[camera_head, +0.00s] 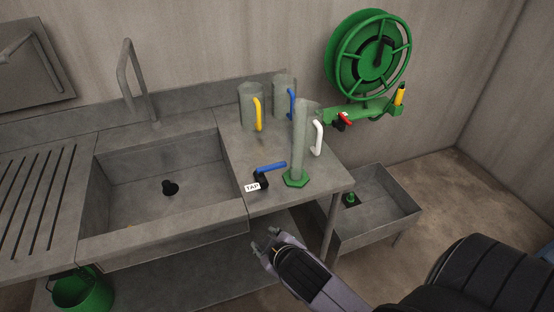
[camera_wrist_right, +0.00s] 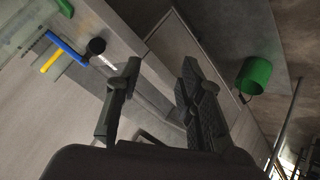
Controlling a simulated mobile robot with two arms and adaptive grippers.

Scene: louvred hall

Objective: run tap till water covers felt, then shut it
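The tap has a blue lever (camera_head: 271,167) on a black base, with a TAP label (camera_head: 252,187), on the counter right of the sink basin. The lever also shows in the right wrist view (camera_wrist_right: 68,50). A bent grey spout (camera_head: 135,80) rises behind the basin (camera_head: 150,195); I see no water stream from it. A black drain piece sits on the basin floor. I cannot make out the felt for certain; a tiny orange spot shows by the basin's front wall. My right gripper (camera_head: 265,245) is open and empty, in front of the counter edge, apart from the lever. My left gripper is out of view.
Jugs with yellow (camera_head: 250,105), blue (camera_head: 284,95) and white handles (camera_head: 317,135) stand behind the tap. A clear cylinder on a green hexagonal base (camera_head: 296,178) stands close right of the lever. A green bucket (camera_head: 84,291) is lower left; a metal trough (camera_head: 390,215) is right.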

